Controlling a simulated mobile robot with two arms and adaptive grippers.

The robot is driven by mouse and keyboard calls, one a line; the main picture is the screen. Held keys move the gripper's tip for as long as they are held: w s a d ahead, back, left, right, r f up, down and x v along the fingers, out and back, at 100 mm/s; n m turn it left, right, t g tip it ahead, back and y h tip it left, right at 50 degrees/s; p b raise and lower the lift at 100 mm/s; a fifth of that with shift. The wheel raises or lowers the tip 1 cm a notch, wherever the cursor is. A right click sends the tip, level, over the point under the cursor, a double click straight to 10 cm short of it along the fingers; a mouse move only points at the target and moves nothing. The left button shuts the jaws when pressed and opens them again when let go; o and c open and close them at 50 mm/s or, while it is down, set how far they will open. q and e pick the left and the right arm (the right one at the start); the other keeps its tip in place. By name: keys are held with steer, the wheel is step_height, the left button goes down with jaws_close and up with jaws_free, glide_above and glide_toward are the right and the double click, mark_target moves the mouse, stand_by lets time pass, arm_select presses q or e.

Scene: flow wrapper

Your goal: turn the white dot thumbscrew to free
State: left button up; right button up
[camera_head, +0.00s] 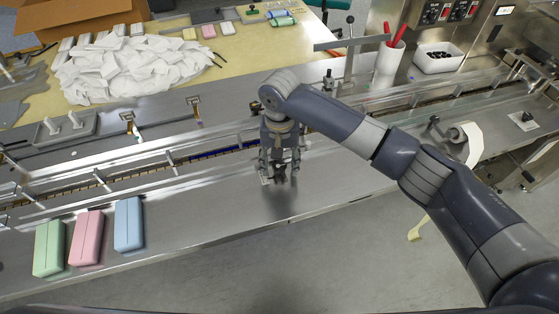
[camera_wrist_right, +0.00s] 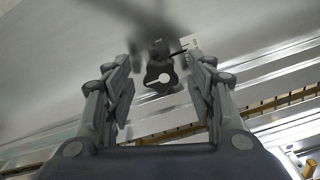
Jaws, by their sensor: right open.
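The white dot thumbscrew is a dark lobed knob (camera_wrist_right: 161,77) with a white dot on its face; it shows in the right wrist view, between the two fingers. My right gripper (camera_wrist_right: 160,92) is open, one finger on each side of the knob, with visible gaps. In the head view my right gripper (camera_head: 281,176) points down at the steel machine bed near the conveyor channel, and it mostly hides the knob. A small white tag (camera_wrist_right: 189,41) is beside the knob in the wrist view. My left gripper is not in view.
Green (camera_head: 49,247), pink (camera_head: 86,238) and blue (camera_head: 128,224) packs lie on the bed at the left. A guide rail and channel run behind my gripper. A white pile (camera_head: 130,68), a cup with red handles (camera_head: 388,64) and a white bin (camera_head: 438,63) stand farther back.

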steer(key=shift+c, duration=0.2)
steer(key=c, duration=0.9)
steer(key=shift+c, duration=0.6)
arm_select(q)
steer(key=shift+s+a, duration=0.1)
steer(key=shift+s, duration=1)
